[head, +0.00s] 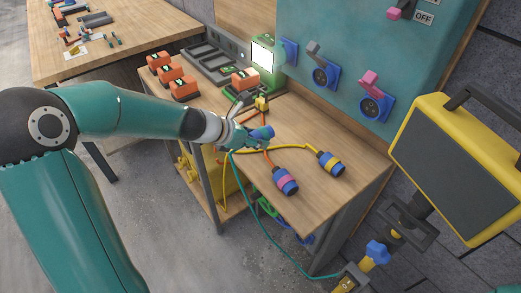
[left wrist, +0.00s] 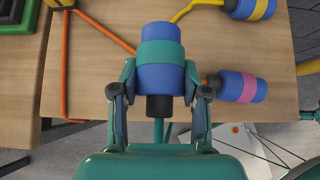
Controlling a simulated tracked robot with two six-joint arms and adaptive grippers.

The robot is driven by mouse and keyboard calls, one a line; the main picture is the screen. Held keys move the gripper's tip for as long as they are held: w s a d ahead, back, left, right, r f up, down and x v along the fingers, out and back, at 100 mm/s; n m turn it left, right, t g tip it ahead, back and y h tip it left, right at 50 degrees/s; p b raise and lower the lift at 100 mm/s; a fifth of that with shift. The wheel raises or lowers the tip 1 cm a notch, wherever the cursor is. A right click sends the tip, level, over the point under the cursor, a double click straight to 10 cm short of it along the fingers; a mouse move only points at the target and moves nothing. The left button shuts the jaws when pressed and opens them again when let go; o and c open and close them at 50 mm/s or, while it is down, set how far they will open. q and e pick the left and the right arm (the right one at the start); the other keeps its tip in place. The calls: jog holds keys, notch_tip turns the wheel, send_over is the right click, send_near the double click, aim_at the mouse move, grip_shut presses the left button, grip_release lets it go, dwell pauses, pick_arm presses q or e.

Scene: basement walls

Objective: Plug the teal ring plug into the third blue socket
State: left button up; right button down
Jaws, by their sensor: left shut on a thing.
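The teal ring plug (left wrist: 161,56) is a blue cylinder with a teal band and a black rear end. My left gripper (left wrist: 154,95) is shut on it, one finger on each side, with the blue front pointing away. In the head view the left gripper (head: 251,137) holds the plug (head: 264,132) over the workbench, apart from the sockets. A teal cable (head: 262,217) hangs from it towards the floor. Blue sockets are on the teal wall panel (head: 345,35): one at left (head: 289,51), one in the middle (head: 322,76), one at right (head: 373,107). My right gripper is not seen.
A pink-ringed plug (head: 286,182) and a yellow-ringed plug (head: 331,164) lie on the workbench (head: 355,185). Orange battery packs (head: 184,87) and a lit green charger (head: 262,58) stand behind. A yellow work lamp (head: 463,165) stands at right, near the bench end.

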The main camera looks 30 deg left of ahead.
pick_arm(q)
jog(key=shift+d, duration=0.1)
dwell(0.3)
jog(key=shift+m+g+h, duration=0.3)
jog(key=shift+m+h, duration=0.4)
jog(key=shift+m, duration=0.2)
jog(key=d, duration=0.2)
jog(key=w+d, duration=0.1)
jog(key=d, duration=0.2)
jog(key=w+d, duration=0.1)
jog(key=d, duration=0.2)
jog(key=shift+d+r, duration=0.1)
jog(key=shift+r, duration=0.1)
jog(key=w+d+n+t+y, duration=0.1)
jog(key=w+d+n+y, duration=0.1)
jog(key=w+d, duration=0.45)
jog(key=a+n+y, duration=0.2)
jog(key=a+n, duration=0.1)
jog(key=w+a+n+y, duration=0.1)
jog(key=a, duration=0.1)
jog(key=shift+r, duration=0.4)
